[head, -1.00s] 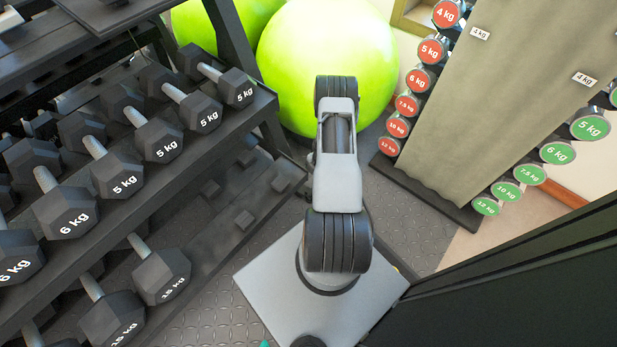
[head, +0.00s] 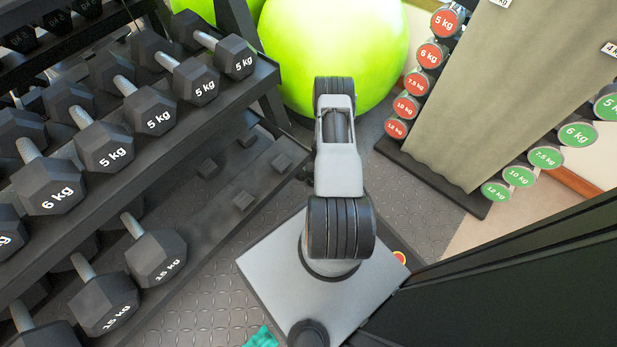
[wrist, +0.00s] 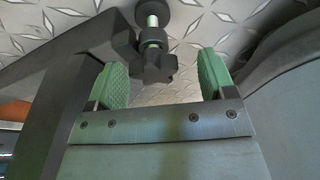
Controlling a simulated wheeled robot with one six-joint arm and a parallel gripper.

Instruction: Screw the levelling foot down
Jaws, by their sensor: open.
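The levelling foot shows in the wrist view as a dark star-shaped knob (wrist: 156,66) on a bright threaded rod (wrist: 152,43), with a round dark pad (wrist: 153,12) at the top of the picture. The rod passes through a dark bracket on the rack frame (wrist: 55,95). My gripper (wrist: 163,62) is open, with one green-padded finger on each side of the knob in the picture. The knob appears nearer the left finger. I cannot tell whether it lies fully between the pads; no contact is visible. The head view shows my arm, but not the gripper or foot.
A dumbbell rack (head: 200,145) stands left, with hex dumbbells on its shelves. Green exercise balls (head: 335,55) are behind my arm. A second dumbbell stand (head: 450,120) is at right, and a dark panel (head: 510,270) at lower right. A teal object (head: 261,338) lies at the bottom edge.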

